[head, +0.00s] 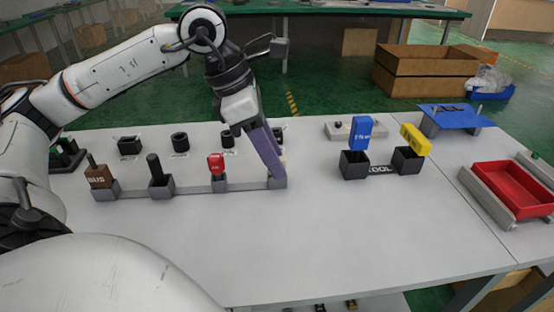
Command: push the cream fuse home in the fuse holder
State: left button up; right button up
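A long grey fuse holder (190,188) with several square sockets lies across the table. A brown fuse (98,174), a black fuse (154,168) and a red-topped fuse (217,164) stand in its sockets from the left. My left gripper (277,171) reaches down, tilted, with its purple fingers at the rightmost socket (278,184). A small cream patch (283,158) shows just beside the fingers, likely the cream fuse; most of it is hidden. I cannot tell whether the fingers are shut on it or how deep it sits. My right gripper is out of view.
Black cups (180,143) stand behind the holder. Blue (359,131) and yellow (414,140) pieces stand in black boxes to the right. A red tray (508,190) and a blue stand (455,118) are at the far right. The table front is clear.

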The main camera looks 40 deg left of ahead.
pick_arm(q)
grip_shut()
jog(key=shift+r, duration=0.1)
